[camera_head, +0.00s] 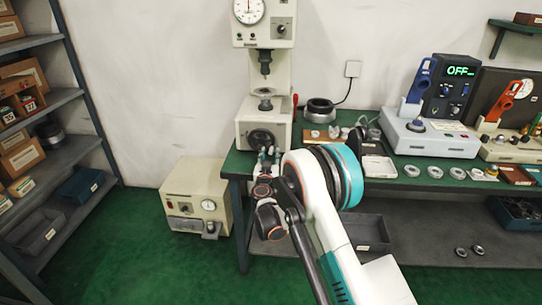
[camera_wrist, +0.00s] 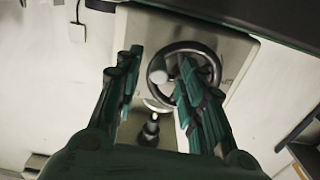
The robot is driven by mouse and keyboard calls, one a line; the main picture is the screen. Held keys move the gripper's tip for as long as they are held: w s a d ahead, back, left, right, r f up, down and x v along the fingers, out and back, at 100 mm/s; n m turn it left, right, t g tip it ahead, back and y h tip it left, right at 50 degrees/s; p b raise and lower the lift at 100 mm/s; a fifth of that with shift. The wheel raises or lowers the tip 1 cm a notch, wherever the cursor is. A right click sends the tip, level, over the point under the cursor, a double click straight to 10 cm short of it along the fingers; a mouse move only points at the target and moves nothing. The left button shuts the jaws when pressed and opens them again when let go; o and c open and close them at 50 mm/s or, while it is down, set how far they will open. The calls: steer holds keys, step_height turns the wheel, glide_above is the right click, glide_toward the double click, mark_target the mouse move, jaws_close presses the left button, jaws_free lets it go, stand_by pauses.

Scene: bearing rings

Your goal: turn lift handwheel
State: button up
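The dark round handwheel (camera_head: 259,136) is on the front of the cream hardness tester (camera_head: 250,115) at the table's left end. In the wrist view the handwheel's dark rim (camera_wrist: 176,47) surrounds lighter openings, and a pale round knob shows near its left side. My gripper (camera_head: 266,158) is right in front of the wheel. In the wrist view my gripper (camera_wrist: 162,70) is open, with its green fingers apart. The right finger overlaps the wheel's right part; the left finger is left of the rim. I cannot tell whether either touches it.
A cream box unit (camera_head: 196,195) stands on the floor left of the green table (camera_head: 235,165). A dark ring (camera_head: 320,112) and small metal parts lie right of the tester. A shelf rack (camera_head: 60,150) is at far left; green floor between is clear.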

mark_target(271, 153)
steer(key=shift+w+b, duration=0.35)
steer(key=shift+w, duration=1.3)
jaws_close()
steer(key=shift+d+r+n, duration=0.15)
steer(key=shift+r+n, duration=0.1)
steer(key=shift+n, duration=0.25)
